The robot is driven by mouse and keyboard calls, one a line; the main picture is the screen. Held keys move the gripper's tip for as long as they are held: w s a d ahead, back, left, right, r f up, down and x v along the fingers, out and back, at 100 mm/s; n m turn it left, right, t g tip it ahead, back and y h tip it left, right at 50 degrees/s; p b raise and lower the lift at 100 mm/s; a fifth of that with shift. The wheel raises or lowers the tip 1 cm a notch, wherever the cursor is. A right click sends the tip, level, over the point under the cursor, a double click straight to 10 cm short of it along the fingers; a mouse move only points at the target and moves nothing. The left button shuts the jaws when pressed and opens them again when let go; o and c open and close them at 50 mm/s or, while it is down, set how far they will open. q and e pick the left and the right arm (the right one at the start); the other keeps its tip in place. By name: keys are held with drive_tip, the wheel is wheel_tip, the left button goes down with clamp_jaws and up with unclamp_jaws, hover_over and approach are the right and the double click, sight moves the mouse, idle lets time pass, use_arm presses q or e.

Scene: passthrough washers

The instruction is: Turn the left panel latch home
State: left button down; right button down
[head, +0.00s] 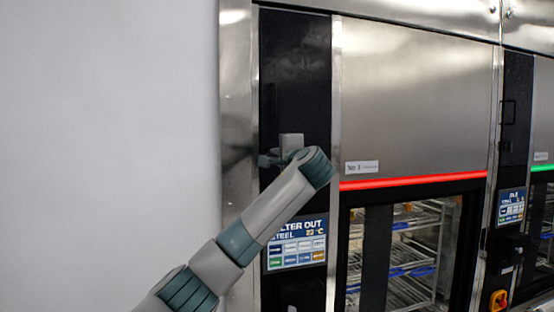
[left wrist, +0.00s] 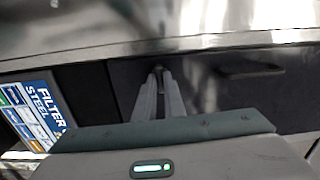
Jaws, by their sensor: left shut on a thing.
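The left black panel (head: 293,70) stands upright beside the left washer's steel front. My left gripper (head: 268,159) is up against this panel in the head view, partly hidden by my own wrist. In the left wrist view my left gripper (left wrist: 159,75) has its two fingers close together, shut on the small dark latch (left wrist: 158,68). Only the tip of the latch shows between the fingertips, so its exact angle cannot be told. In the head view the latch is hidden behind my wrist and arm. My right gripper is not in view.
A dark bar handle (left wrist: 250,71) is on the panel, to the right of the fingers in the wrist view. A control screen (head: 297,243) is below my gripper, partly behind my arm. A glass door (head: 375,255) shows racks. A plain wall (head: 110,120) is at left.

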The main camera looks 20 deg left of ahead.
use_arm(q)
drive_tip(key=n+b, duration=0.9)
drive_tip(key=n, duration=0.8)
drive_tip(key=shift+f+b, duration=0.1)
drive_tip(key=shift+b, duration=0.2)
drive_tip(key=shift+n, duration=0.3)
drive_tip(key=c, duration=1.8)
unclamp_jaws()
drive_tip(key=shift+c, duration=0.2)
drive_tip(key=shift+s+d, duration=0.1)
